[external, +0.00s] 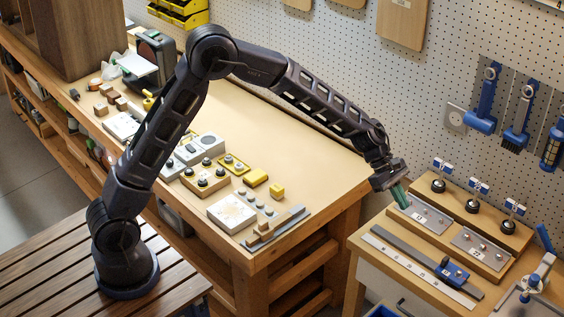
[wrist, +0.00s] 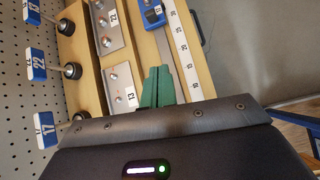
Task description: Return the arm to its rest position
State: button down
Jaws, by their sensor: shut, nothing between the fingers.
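My arm reaches from its base on the slatted platform, up over the long wooden bench and down to the right. My gripper (external: 401,196) has green fingers and hangs over the left end of the smaller bench, close to a metal plate (external: 425,213) on a wooden board. In the wrist view the green fingers (wrist: 157,86) are together with nothing between them, beside a plate marked 13 (wrist: 121,88). I cannot tell whether the fingertips touch the board.
Black knobs with blue-and-white tags (external: 442,166) stand behind the plates. A ruler (external: 418,270) and a blue slider (external: 452,271) lie in front. The long bench (external: 297,150) holds boxes and blocks, with clear room at its back. Tools hang on the pegboard (external: 330,50).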

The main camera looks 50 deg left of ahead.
jog(key=s+a+r+m+t+y, duration=0.1)
jog(key=s+a+r+m, duration=0.2)
jog(key=s+a+r, duration=0.45)
jog(key=s+a+r+m+t+y, duration=0.1)
jog(key=s+a+r+m+y, duration=0.3)
jog(key=a, duration=0.6)
jog(key=s+a+r+m+h, duration=0.1)
jog(key=s+a+r+m, duration=0.1)
jog(key=s+a+r, duration=0.45)
jog(key=s+a+m+t+y, duration=0.2)
jog(key=s+a+m+y, duration=0.2)
jog(key=s+a, duration=1.8)
jog(key=s+m, duration=0.1)
jog(key=m, duration=0.2)
jog(key=shift+s+a+r, duration=0.2)
jog(key=shift+a, duration=0.1)
jog(key=shift+w, duration=0.1)
